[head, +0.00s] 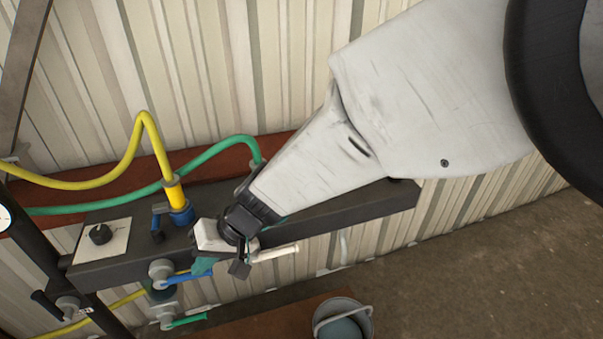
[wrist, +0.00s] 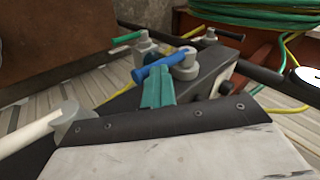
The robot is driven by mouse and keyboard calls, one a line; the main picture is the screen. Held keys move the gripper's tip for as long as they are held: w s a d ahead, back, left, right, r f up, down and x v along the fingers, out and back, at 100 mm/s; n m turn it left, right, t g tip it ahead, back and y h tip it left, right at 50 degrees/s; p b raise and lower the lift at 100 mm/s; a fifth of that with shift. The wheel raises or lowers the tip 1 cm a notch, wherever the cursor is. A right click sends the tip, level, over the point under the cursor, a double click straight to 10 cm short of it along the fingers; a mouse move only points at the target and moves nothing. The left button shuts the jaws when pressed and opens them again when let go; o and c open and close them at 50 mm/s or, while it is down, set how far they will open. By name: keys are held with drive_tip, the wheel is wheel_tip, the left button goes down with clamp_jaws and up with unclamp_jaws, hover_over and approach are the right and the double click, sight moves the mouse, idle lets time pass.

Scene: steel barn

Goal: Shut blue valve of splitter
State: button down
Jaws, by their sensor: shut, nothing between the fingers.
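The blue valve lever (head: 188,279) sticks out to the right from its grey round hub (head: 161,269) on the front face of a long dark bar (head: 340,212). In the wrist view the blue lever (wrist: 158,66) points left from its grey hub (wrist: 186,65), roughly level. My gripper (head: 203,265) has teal fingers, closed together and empty, just above the blue lever in the head view. In the wrist view the fingertips (wrist: 157,88) meet the lever's underside in the picture; I cannot tell whether they touch. My wrist hides part of the bar.
A white lever (head: 275,253) lies right of my gripper, and a green lever (head: 188,320) sits below the blue one. A yellow hose (head: 160,150) and green hose (head: 215,147) run to the bar. A bucket (head: 342,318) stands below. Open floor lies right.

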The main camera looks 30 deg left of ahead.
drive_tip(key=shift+w+d+f, duration=0.1)
drive_tip(key=shift+d+f, duration=0.25)
drive_tip(key=shift+f, duration=0.25)
drive_tip(key=v, duration=1.2)
drive_tip(key=shift+w+d+f, duration=0.25)
drive_tip(key=shift+w+d, duration=0.1)
drive_tip(key=shift+w, duration=0.05)
